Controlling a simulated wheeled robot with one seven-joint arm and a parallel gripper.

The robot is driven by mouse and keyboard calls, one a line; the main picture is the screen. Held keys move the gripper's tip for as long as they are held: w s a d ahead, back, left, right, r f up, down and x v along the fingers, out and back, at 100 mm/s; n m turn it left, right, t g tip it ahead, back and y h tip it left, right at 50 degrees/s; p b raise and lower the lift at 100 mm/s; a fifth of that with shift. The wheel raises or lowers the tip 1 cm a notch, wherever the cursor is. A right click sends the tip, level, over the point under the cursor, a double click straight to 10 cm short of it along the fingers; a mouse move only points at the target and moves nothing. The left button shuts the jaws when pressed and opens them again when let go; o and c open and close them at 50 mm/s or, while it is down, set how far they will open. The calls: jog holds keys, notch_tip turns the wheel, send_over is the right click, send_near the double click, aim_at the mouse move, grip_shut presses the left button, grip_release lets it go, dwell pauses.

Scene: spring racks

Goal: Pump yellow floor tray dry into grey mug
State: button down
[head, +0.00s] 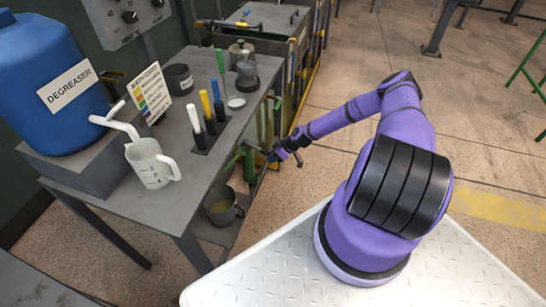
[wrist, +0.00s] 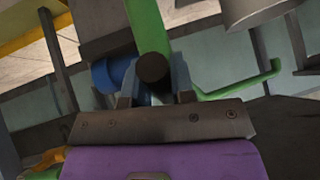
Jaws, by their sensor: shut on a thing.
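My gripper (head: 277,157) is beside the right edge of the bench, low down by a green lever (head: 248,163). In the wrist view my gripper (wrist: 154,90) is shut on the green lever (wrist: 148,28), whose dark round end shows between the fingers. A dark grey mug (head: 216,216) with yellowish contents stands on the low shelf under the bench. Another dark grey mug (head: 178,82) stands on the bench top. I cannot tell which one the task means. I cannot make out a yellow floor tray for certain, nor any liquid in one.
A pale marked mug (head: 150,168) stands under the white spout of the blue degreaser drum (head: 45,85). White, yellow and blue-handled tools (head: 206,112) stand upright in the bench. A blue round part (wrist: 108,75) lies close to my left finger.

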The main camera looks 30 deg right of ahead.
jog(key=shift+f, duration=0.1)
jog(key=c, duration=1)
grip_release()
jog(key=shift+o, duration=0.2)
jog(key=v, duration=1)
jog(key=shift+s+d+r, duration=0.15)
jog(key=shift+r, duration=0.2)
